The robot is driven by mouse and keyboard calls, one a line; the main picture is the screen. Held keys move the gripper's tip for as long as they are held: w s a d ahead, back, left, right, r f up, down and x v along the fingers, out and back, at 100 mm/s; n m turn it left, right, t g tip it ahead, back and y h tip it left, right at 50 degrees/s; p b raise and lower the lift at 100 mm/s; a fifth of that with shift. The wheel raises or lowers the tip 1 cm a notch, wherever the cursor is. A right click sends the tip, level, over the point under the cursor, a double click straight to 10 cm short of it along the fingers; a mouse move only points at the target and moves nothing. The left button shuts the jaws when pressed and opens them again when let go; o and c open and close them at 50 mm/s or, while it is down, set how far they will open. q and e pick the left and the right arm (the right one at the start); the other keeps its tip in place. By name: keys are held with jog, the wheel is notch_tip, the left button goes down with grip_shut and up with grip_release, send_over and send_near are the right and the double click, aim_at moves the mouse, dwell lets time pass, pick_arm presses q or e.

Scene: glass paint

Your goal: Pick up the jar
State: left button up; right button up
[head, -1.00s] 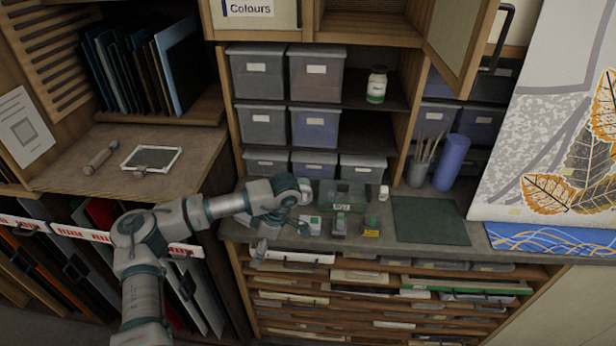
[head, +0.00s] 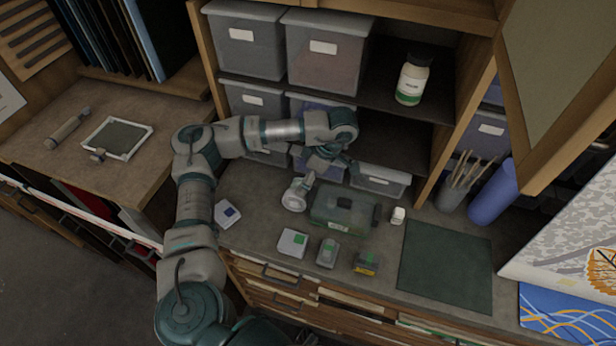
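My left arm comes in from the lower left and bends across the front of the bins. My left gripper (head: 334,168) is left of the jar and lower, above the counter, and apart from it. Its fingers are small and dark here, so their opening is unclear. My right gripper is out of view.
Grey lidded bins (head: 325,50) fill the shelves left of the jar. A cabinet door (head: 560,75) hangs open on the right. The counter holds a green clear box (head: 343,207), small devices (head: 327,252), a dark mat (head: 446,266), a brush pot (head: 455,190) and a blue roll (head: 492,190).

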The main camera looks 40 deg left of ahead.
aim_at(293, 192)
pick_arm(q)
jog(key=shift+s+f, duration=0.25)
jog(key=shift+f, duration=0.3)
jog(key=b+x, duration=0.1)
jog(key=x, duration=0.4)
jog(key=shift+s+f+b, duration=0.2)
jog(key=shift+s+b, duration=0.05)
jog(key=shift+b, duration=0.15)
jog(key=shift+a+f, duration=0.15)
jog(key=shift+a, duration=0.15)
jog(key=shift+s+a, duration=0.1)
jog(key=shift+a, duration=0.15)
jog(key=shift+d, duration=0.3)
jog(key=c, duration=1)
jog(key=shift+d, duration=0.1)
jog(key=shift+c, duration=0.8)
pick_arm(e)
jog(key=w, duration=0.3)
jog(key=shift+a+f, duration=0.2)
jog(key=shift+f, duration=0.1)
pick_arm(q)
jog(key=shift+r, duration=0.2)
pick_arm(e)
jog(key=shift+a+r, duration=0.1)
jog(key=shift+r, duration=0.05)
